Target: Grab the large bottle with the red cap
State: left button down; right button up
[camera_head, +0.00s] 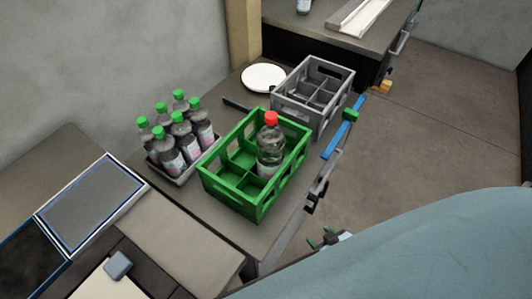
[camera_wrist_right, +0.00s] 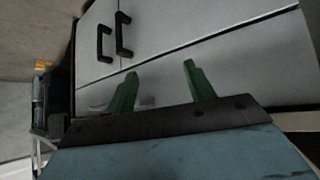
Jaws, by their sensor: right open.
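The large bottle with the red cap (camera_head: 270,150) stands upright in a compartment of the green crate (camera_head: 236,201) on the table. Its lower part is hidden by the crate wall. My right gripper (camera_head: 324,238) is low at the table's front side, well below and to the right of the bottle, and mostly hidden by my arm. In the right wrist view my right gripper (camera_wrist_right: 158,80) is open and empty, with two green fingers apart, facing a grey cabinet front with dark handles. My left gripper is not in view.
Several green-capped bottles (camera_head: 171,147) stand in a tray left of the green crate. A grey crate (camera_head: 296,112) and a white plate (camera_head: 263,77) are behind. A blue bar (camera_head: 340,134) juts along the table's right edge. Open floor (camera_head: 440,125) lies to the right.

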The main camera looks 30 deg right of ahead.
jog(key=w+r+t+y, duration=0.1)
jog(key=w+r+t, duration=0.1)
jog(key=w+r, duration=0.35)
jog(key=w+r+t, duration=0.2)
jog(key=r, duration=0.6)
jog(key=n+t+y+p, duration=0.1)
jog(key=n+t+y, duration=0.2)
jog(key=t+y, duration=0.15)
send_near(275, 126)
jog(key=shift+g, duration=0.25)
jog(key=x, duration=0.7)
jog(key=shift+w+r+p, duration=0.25)
jog(key=shift+p, duration=0.1)
jog(key=shift+x, duration=3)
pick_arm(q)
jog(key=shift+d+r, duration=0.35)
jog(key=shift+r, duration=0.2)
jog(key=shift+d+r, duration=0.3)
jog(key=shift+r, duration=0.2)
pick_arm(e)
grip_shut()
